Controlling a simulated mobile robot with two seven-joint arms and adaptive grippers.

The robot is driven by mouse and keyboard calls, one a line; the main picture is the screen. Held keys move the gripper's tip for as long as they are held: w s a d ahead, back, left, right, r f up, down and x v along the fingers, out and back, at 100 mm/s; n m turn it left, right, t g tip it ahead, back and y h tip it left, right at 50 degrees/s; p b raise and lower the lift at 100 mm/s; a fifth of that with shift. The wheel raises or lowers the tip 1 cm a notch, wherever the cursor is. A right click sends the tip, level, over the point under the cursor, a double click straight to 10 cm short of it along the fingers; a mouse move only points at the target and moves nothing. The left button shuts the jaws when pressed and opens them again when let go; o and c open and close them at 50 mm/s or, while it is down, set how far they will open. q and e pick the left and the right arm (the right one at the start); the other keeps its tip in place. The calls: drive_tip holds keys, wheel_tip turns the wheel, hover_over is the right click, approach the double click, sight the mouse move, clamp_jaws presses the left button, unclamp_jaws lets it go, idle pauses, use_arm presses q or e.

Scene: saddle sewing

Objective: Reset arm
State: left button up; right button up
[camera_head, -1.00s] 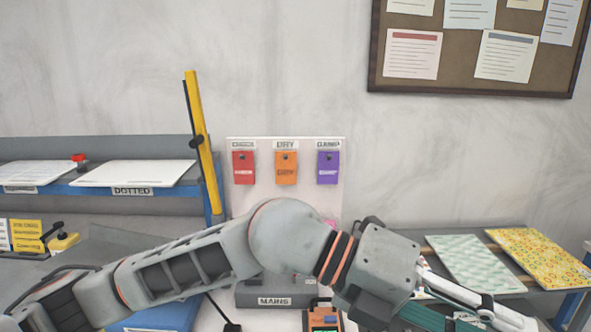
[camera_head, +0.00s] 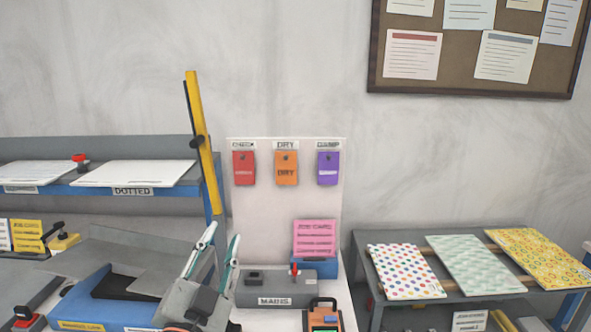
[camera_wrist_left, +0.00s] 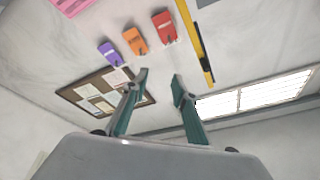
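My left gripper (camera_head: 222,237) stands at the lower middle of the head view, its fingers pointing up and a little right, in front of the blue machine. In the left wrist view the left gripper (camera_wrist_left: 160,84) has its two green and grey fingers apart with nothing between them. Beyond the fingers are the wall and the hanging tags. My right gripper does not show in either view.
A blue and grey machine (camera_head: 75,303) stands left of the gripper. The grey MAINS box (camera_head: 300,290) with a pink card (camera_head: 315,238) behind it is to the right. A board with red, orange (camera_head: 286,170) and purple tags stands behind. Patterned sheets (camera_head: 475,265) lie on the right rack.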

use_arm(q)
drive_tip(key=s+a+f+n+g+y, duration=0.1)
drive_tip(key=s+a+f+g+y, duration=0.2)
drive_tip(key=a+f, duration=0.5)
drive_tip(key=s+a+f+n+g+y, duration=0.15)
drive_tip(key=s+a+f+g, duration=0.3)
drive_tip(key=f, duration=0.65)
drive_tip(key=s+a+f+g+y, duration=0.3)
drive_tip(key=s+a+f+g, duration=0.55)
drive_tip(key=s+f, duration=0.65)
drive_tip(key=d+f+n+t+h+b, duration=0.1)
drive_tip(key=d+f+t+h+b, duration=0.1)
drive_tip(key=d+f, duration=0.5)
drive_tip(key=d+f+n+t+h+b, duration=0.1)
drive_tip(key=d+f+t+h+b, duration=0.2)
drive_tip(key=f, duration=1.2)
drive_tip(key=d+h+b, duration=0.2)
drive_tip(key=d+b, duration=0.2)
drive_tip(key=d, duration=0.1)
drive_tip(key=shift+w+t, duration=0.2)
drive_tip(key=shift+t, duration=0.1)
drive_tip(key=shift+f+h, duration=0.1)
drive_tip(key=shift+h, duration=0.15)
